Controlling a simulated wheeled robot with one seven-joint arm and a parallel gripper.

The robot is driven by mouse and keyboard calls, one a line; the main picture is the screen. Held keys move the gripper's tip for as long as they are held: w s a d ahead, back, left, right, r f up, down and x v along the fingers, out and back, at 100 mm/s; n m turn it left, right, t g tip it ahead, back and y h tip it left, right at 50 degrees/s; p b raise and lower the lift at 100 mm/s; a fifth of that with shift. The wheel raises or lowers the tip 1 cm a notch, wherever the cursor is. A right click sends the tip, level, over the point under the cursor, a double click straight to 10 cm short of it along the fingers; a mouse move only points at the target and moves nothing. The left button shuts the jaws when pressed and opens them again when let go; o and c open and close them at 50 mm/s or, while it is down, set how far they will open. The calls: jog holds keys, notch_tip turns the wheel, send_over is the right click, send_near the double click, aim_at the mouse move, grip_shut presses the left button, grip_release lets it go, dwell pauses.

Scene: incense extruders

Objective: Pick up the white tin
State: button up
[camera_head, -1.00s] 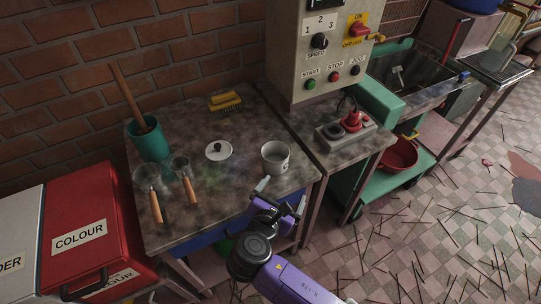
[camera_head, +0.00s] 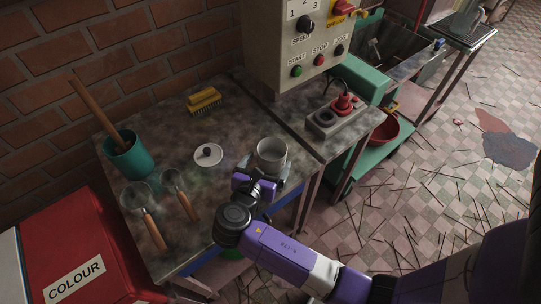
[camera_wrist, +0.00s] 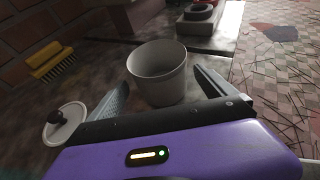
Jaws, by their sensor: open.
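The white tin (camera_head: 271,152) is an open, empty-looking cup standing upright near the front right of the grey worktop (camera_head: 228,130). In the wrist view the tin (camera_wrist: 158,75) stands just ahead, its base partly hidden behind my gripper's body. My gripper (camera_head: 264,170) is open at the tin's near side. Its two fingers show in the wrist view (camera_wrist: 160,92), one to the left and one to the right of the tin, apart from it as far as I can tell.
A yellow brush (camera_head: 204,100) lies at the back. A green pot with a wooden stick (camera_head: 129,158) and two wooden-handled scoops (camera_head: 180,195) are at left. A grey control box (camera_head: 300,40) and a red-and-grey device (camera_head: 341,114) are to the right.

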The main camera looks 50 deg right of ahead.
aim_at(276, 149)
jog(key=shift+x, duration=2.3)
jog(key=shift+s+f, duration=0.1)
jog(key=shift+f, duration=0.1)
jog(key=c, duration=1.7)
jog(key=shift+r, duration=0.1)
